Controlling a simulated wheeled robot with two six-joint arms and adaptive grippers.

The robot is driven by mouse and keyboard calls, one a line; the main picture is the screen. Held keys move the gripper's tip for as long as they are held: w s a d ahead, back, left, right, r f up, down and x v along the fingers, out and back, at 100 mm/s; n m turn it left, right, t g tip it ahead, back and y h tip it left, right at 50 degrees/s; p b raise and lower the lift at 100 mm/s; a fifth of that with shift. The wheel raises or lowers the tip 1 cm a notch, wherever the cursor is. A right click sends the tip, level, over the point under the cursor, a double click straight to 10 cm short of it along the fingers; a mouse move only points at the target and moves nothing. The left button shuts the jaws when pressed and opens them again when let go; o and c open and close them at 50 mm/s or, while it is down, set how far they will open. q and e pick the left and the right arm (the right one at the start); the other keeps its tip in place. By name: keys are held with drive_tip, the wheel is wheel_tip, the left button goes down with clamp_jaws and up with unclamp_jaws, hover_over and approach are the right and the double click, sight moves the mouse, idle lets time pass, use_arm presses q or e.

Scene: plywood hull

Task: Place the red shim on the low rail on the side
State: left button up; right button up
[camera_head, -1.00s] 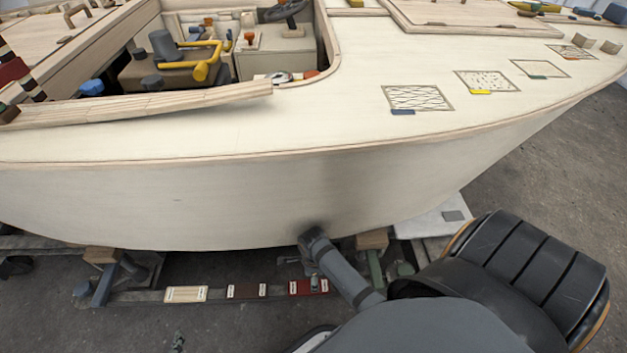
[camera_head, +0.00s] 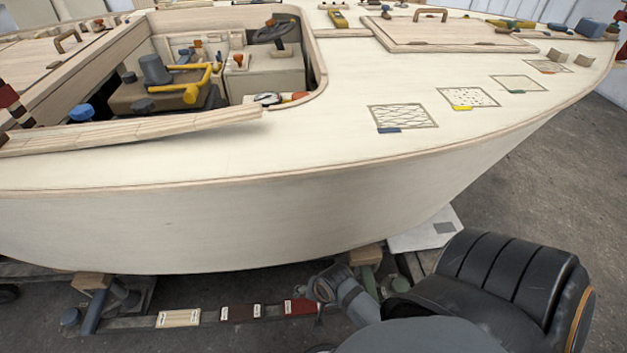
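The low rail (camera_head: 205,319) runs along the floor below the hull, at the lower left. A dark red flat piece with a pale label (camera_head: 294,307) lies on its right part; I cannot tell if it is the red shim or a marked spot. Another red block (camera_head: 7,96) shows cut off at the left edge, above the hull's side. My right arm reaches in from the lower right. Its gripper end (camera_head: 322,290) is beside and partly over the red piece on the rail. Its fingers are too small and hidden to read. My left gripper is out of view.
A pale wood piece (camera_head: 178,318) and a dark brown piece (camera_head: 242,312) lie on the same rail. The boat hull (camera_head: 220,228) stands just behind and above. Wood blocks (camera_head: 92,281) and supports hold it. Grey floor (camera_head: 540,190) is free at the right.

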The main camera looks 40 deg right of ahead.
wheel_tip(320, 180, up, 6)
drive_tip(key=s+a+n+t, duration=0.1)
drive_tip(key=s+n+t, duration=0.1)
drive_tip(key=n, duration=0.8)
drive_tip(key=shift+y, duration=0.4)
drive_tip(key=shift+a+f, duration=0.1)
